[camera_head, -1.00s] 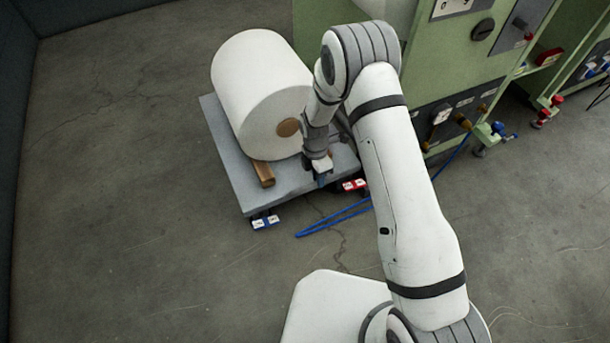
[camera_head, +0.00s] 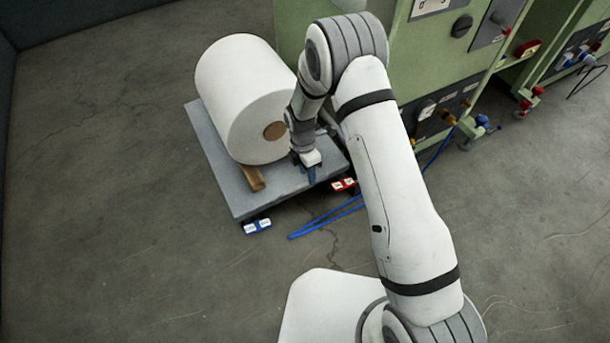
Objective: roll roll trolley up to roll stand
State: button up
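The roll trolley (camera_head: 215,170) is a low grey platform at left of centre. It carries a large white roll (camera_head: 235,85) lying on its side, its brown core facing the front right. A wooden chock (camera_head: 251,178) is under the roll's front. The green machine (camera_head: 445,60) behind and to the right appears to be the roll stand; the arm hides part of the space between it and the trolley. My gripper (camera_head: 311,176) points down over the trolley's front right part, right of the roll. Its blue fingertips are too small to tell whether they are open or touching anything.
A blue hose (camera_head: 325,220) lies on the floor in front, running towards the machine. Floor at left is clear.

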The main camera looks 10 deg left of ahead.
jog(key=shift+p+v, duration=0.5)
jog(key=shift+v, duration=1.8)
jog(key=s+d+r+m+t+p, duration=0.1)
jog(key=d+r+m+p, duration=0.35)
jog(key=r, duration=0.75)
jog(key=s+d+r+m+y+p, duration=0.1)
jog(key=d+r+m+p, duration=0.35)
jog(key=r, duration=0.75)
jog(key=s+d+r+m+t+p, duration=0.1)
jog(key=d+r+m+p, duration=0.35)
jog(key=r, duration=0.75)
jog(key=s+d+r+m+p, duration=0.4)
jog(key=s+r, duration=0.1)
jog(key=r, duration=0.2)
jog(key=s+d+r+m+t+p, duration=0.1)
jog(key=s+d+r+m+p, duration=0.3)
jog(key=s+r, duration=0.2)
jog(key=s+d+r+m+t+p, duration=0.1)
jog(key=s+d+r+m+p, duration=0.3)
jog(key=r, duration=0.6)
jog(key=shift+s+d+m+y+p, duration=0.3)
jog(key=shift+s+d+m+p, duration=0.15)
jog(key=shift+s, duration=0.35)
jog(key=shift+r, duration=0.1)
